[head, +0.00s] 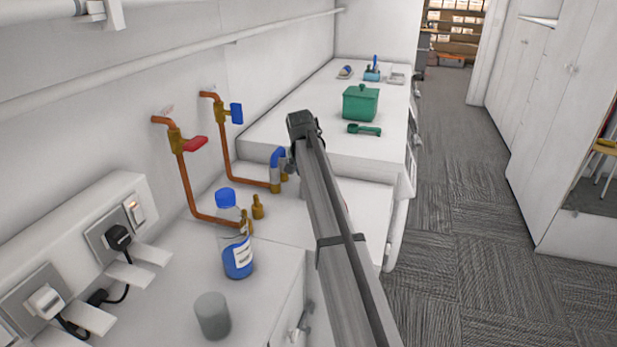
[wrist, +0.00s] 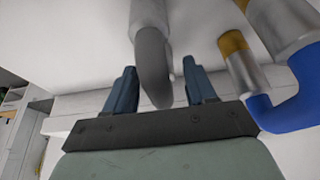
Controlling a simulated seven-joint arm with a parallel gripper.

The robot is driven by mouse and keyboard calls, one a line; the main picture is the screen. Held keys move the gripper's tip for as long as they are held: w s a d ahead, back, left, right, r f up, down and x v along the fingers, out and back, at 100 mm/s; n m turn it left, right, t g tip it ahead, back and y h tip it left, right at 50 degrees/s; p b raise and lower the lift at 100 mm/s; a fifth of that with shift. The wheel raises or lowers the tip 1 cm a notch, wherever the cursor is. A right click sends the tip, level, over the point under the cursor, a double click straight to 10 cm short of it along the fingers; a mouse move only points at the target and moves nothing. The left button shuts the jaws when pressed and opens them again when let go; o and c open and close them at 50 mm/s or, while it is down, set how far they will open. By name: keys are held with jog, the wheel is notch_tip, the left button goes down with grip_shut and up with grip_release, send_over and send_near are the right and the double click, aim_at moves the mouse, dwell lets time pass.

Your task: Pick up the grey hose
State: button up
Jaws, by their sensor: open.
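In the wrist view, the grey hose (wrist: 152,65) hangs down from the top with a curved, darker grey lower part. My gripper (wrist: 158,68) is open, with one blue-grey finger on each side of this part. There is a gap to the left finger; whether the right finger touches it I cannot tell. In the head view my arm covers my fingers and most of the hose area. A small grey piece shows beside the arm, but I cannot tell whether it is the hose.
A blue hose (wrist: 288,110) with metal and brass fittings is close on the right; it also shows in the head view (head: 277,155). Copper pipes with a red valve handle (head: 195,143) and a blue-capped bottle (head: 237,258) stand left. A green pot (head: 360,103) is farther back.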

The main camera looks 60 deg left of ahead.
jog(key=shift+c, duration=0.4)
grip_shut()
jog(key=shift+r, duration=0.1)
jog(key=shift+r, duration=0.4)
notch_tip(320, 180, up, 6)
jog(key=shift+a+r, duration=0.1)
jog(key=shift+r, duration=0.15)
jog(key=shift+s+d+r, duration=0.1)
jog(key=shift+s+r, duration=0.25)
jog(key=shift+r, duration=0.25)
jog(key=shift+s+d+r, duration=0.1)
jog(key=shift+s+r, duration=0.25)
jog(key=shift+r, duration=0.25)
jog(key=s+d+r, duration=0.2)
jog(key=s+d, duration=0.1)
jog(key=s, duration=0.7)
jog(key=s+d+r, duration=0.3)
jog(key=s+d, duration=0.1)
jog(key=s, duration=0.6)
